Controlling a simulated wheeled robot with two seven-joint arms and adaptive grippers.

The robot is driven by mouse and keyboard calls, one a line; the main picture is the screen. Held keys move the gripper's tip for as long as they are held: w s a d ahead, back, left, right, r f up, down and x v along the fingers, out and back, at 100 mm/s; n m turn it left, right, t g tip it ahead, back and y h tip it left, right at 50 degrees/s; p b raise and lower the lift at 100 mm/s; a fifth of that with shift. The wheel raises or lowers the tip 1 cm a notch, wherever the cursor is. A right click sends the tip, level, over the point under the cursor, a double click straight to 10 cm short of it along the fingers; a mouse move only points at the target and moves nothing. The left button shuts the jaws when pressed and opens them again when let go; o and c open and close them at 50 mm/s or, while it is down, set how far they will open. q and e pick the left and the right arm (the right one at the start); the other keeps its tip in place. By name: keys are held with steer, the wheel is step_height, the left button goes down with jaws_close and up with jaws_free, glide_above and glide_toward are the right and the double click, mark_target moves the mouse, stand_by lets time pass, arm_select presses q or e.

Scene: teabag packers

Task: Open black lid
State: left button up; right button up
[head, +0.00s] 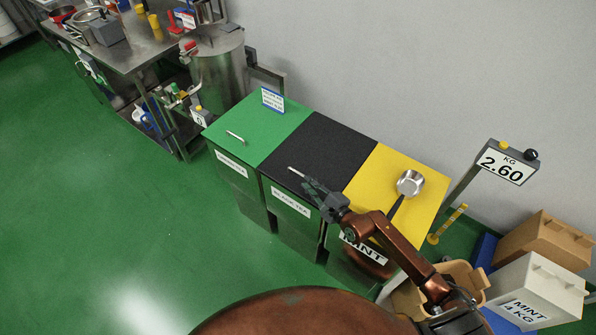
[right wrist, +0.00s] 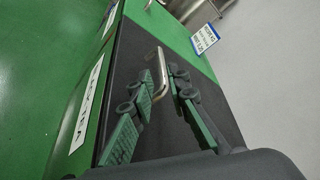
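The black lid (head: 318,145) lies closed on the middle bin, labelled BLACK TEA (head: 291,201). Its metal bar handle (head: 297,172) is near the front edge. My right gripper (head: 315,187) is just above the lid's front part, close to the handle. In the right wrist view the black lid (right wrist: 190,125) fills the middle. There the fingers of my right gripper (right wrist: 171,76) are apart, with the handle (right wrist: 161,68) showing in line with the gap between them. I cannot tell whether they touch it. My left gripper is not in view.
A green lid (head: 255,128) with its own handle is on the left, with a small sign at its back. A yellow lid (head: 385,170) on the right carries a metal scoop (head: 410,183). A scale display (head: 506,167) and boxes (head: 535,290) stand farther right. Green floor is free at left.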

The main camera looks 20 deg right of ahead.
mark_target(299, 174)
steer(key=x, duration=0.5)
steer(key=b+x, duration=0.1)
steer(key=x, duration=0.1)
steer(key=shift+w+d+f, duration=0.1)
steer(key=shift+w+d, duration=0.1)
steer(key=shift+w, duration=0.1)
steer(key=shift+c, duration=0.5)
jaws_close()
